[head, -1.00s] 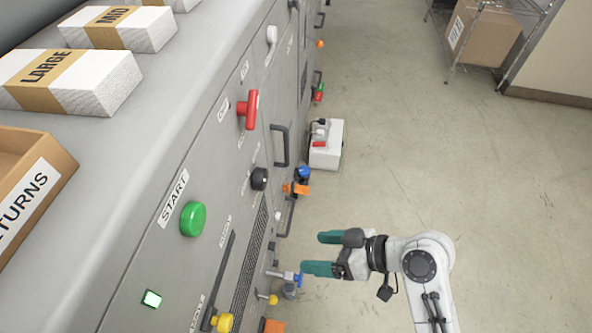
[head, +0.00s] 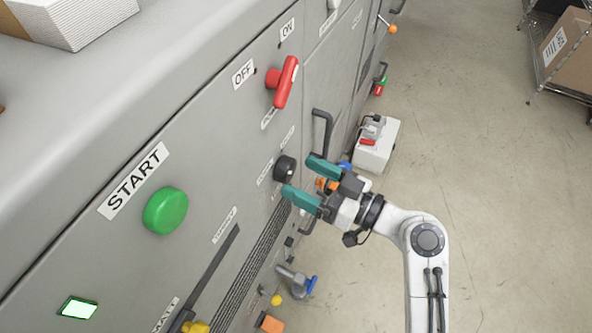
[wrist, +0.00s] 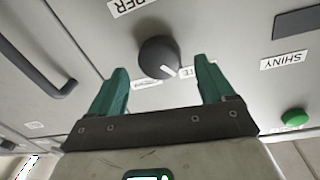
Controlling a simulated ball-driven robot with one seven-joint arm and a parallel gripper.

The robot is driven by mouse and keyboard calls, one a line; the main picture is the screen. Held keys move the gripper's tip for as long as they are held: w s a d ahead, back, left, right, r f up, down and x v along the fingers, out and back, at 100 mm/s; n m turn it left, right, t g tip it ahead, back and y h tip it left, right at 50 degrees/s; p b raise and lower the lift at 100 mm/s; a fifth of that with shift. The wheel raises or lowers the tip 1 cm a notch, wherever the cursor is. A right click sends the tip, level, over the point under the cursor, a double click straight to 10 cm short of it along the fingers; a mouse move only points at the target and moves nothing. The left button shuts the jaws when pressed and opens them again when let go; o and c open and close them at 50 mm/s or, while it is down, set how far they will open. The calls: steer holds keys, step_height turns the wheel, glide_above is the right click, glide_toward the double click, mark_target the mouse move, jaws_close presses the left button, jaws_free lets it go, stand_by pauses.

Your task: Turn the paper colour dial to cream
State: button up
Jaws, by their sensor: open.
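The dark round dial (head: 285,168) sits on the grey machine front, with small white labels around it. In the wrist view the dial (wrist: 158,57) has a white pointer mark at its edge. The labels there are partly hidden; one ends in "TE" (wrist: 190,73). I cannot read a cream label. My gripper (head: 303,177) is open, its two teal fingers pointing at the machine close to the dial. In the wrist view the dial lies ahead, between and beyond the fingertips of my gripper (wrist: 152,75). The fingers look apart from it.
A red switch handle (head: 286,82) between OFF and ON labels is above the dial. A green START button (head: 166,211) is to the left. A black bar handle (head: 322,132) is just right of the dial. A white box (head: 377,147) stands on the open floor.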

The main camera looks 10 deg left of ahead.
mark_target(285, 170)
steer(key=shift+x, duration=1.45)
steer(key=c, duration=1.1)
